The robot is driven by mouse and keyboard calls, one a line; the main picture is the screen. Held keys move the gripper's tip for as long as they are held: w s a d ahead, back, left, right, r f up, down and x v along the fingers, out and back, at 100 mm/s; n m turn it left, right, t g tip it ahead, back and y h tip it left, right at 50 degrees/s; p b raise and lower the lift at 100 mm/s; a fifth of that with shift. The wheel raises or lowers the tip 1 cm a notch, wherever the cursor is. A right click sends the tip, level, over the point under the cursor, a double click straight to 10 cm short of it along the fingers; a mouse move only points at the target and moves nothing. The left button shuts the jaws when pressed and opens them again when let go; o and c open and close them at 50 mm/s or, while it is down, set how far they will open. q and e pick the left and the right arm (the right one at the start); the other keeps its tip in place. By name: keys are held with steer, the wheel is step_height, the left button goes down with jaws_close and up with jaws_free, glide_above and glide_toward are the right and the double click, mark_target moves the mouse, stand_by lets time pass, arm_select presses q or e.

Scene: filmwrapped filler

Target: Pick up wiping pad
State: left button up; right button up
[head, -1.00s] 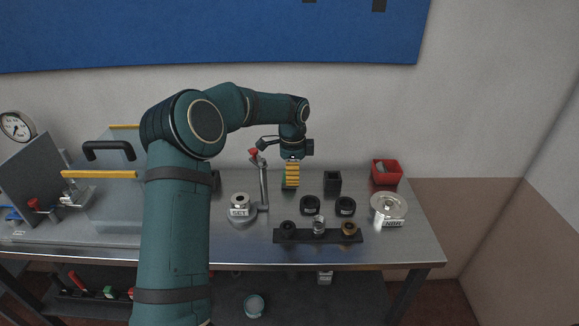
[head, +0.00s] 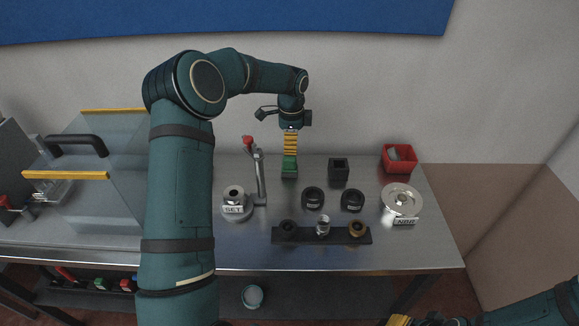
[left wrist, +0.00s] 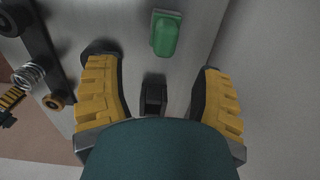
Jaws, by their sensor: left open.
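A green block with a narrower raised top (head: 289,167), which looks like the wiping pad, stands at the back of the steel bench. It also shows near the top of the left wrist view (left wrist: 165,33). My left gripper (head: 290,153) points down just above it in the head view, open. In the left wrist view its yellow fingers (left wrist: 154,95) are spread wide with nothing held, and the green block lies beyond them, apart. My right gripper (head: 400,320) only peeks in at the bottom edge, and its jaws cannot be made out.
A black square holder (head: 338,172) stands right of the green block, a lever stand (head: 260,180) to its left. Two black rings, a rack (head: 321,236) of small parts, a metal disc (head: 402,200) and a red bin (head: 387,160) are nearby. A clear-sided guard is left.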

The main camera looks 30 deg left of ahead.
mark_target(289, 157)
arm_select(q)
step_height(289, 157, down, 4)
steer(key=shift+r, duration=0.1)
steer(key=shift+w+a+f+b, duration=0.1)
steer(key=shift+a+f+b, duration=0.1)
steer(key=shift+f, duration=1.15)
steer(key=shift+w+a+f+b, duration=0.1)
steer(key=shift+a+f+b, duration=0.1)
steer(key=shift+f, duration=1.1)
steer(key=shift+s, duration=0.1)
jaws_close()
